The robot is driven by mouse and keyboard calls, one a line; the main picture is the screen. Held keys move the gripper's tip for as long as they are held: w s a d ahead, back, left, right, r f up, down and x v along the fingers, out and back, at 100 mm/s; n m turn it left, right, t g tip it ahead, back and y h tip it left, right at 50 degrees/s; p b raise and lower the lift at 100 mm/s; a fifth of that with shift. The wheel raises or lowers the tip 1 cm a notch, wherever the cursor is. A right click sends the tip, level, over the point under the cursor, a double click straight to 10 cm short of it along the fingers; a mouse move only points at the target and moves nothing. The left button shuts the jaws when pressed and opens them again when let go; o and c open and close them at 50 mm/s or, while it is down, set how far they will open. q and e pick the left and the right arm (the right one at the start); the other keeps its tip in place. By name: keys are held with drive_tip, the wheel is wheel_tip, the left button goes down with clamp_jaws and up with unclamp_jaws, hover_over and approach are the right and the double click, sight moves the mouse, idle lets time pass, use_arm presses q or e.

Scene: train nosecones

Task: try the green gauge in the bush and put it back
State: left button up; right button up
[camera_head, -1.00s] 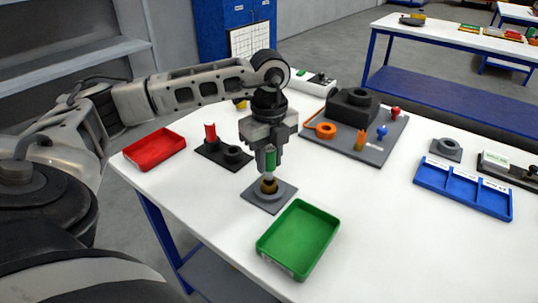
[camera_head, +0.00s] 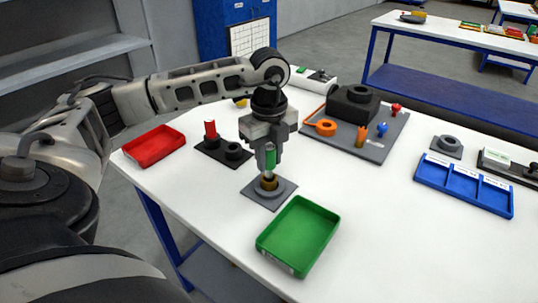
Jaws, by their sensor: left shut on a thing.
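The green gauge (camera_head: 270,158) is upright in my left gripper (camera_head: 269,163), which is shut on its green handle. The gauge's lower end is right over the brass bush (camera_head: 269,182); I cannot tell how far it is inside. The bush sits in a grey square holder (camera_head: 268,194) on the white table. A black stand (camera_head: 222,152) behind and to the left holds a red-handled gauge (camera_head: 210,131) upright and has an empty round seat (camera_head: 234,150). My right gripper does not show.
A green tray (camera_head: 298,236) lies just in front and right of the holder. A red tray (camera_head: 153,147) is at the left edge. A grey board with parts (camera_head: 376,148) and a blue divided tray (camera_head: 464,185) are to the right. The table's right front is clear.

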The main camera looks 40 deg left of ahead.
sight(269, 146)
use_arm(q)
drive_tip(key=shift+f+b, duration=0.3)
drive_tip(key=shift+f, duration=0.05)
idle(0.7)
drive_tip(key=shift+f, duration=0.25)
idle(0.3)
idle(1.1)
drive_tip(key=shift+f+b, duration=0.8)
drive_tip(key=shift+f, duration=0.25)
idle(1.8)
drive_tip(key=shift+r, duration=0.15)
idle(0.9)
drive_tip(key=shift+r+p, duration=1.25)
drive_tip(key=shift+r, duration=0.2)
drive_tip(key=shift+r+p, duration=1.7)
drive_tip(key=shift+r, duration=0.5)
